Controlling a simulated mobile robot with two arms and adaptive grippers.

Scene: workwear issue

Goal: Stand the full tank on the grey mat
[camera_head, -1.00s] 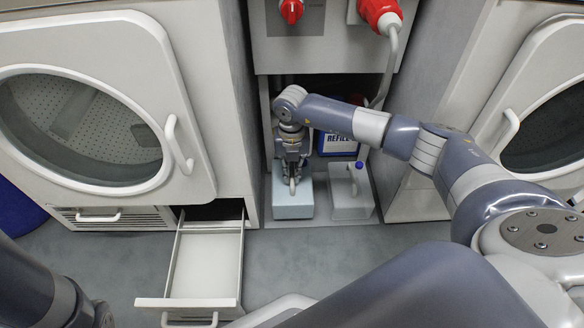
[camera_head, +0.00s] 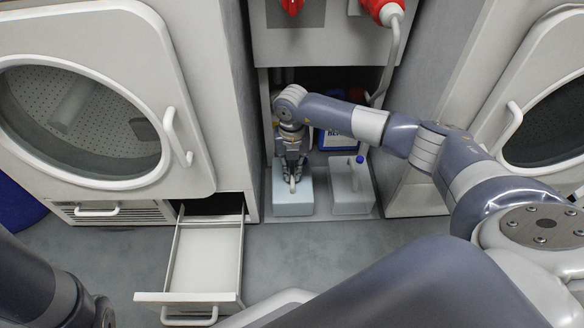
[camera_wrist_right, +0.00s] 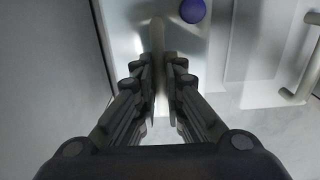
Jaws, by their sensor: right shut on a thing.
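A pale blue tank (camera_head: 292,200) stands upright on the floor of the niche. My right gripper (camera_head: 292,178) comes down on it from above and is shut on its handle (camera_wrist_right: 157,42). Its blue cap (camera_wrist_right: 192,10) shows in the right wrist view. A whiter tank (camera_head: 350,195) with a blue cap (camera_head: 359,159) and its own handle stands just to its right, apart from my fingers. Neither fill level can be read clearly. I cannot make out a separate grey mat. My left gripper is out of view.
A blue refill container (camera_head: 336,141) stands behind, partly hidden by my right arm. Niche side walls are close on both sides. An open, empty drawer (camera_head: 205,262) sticks out at the front left. Machines with round doors flank the niche. A red plug and cable (camera_head: 392,45) hang above.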

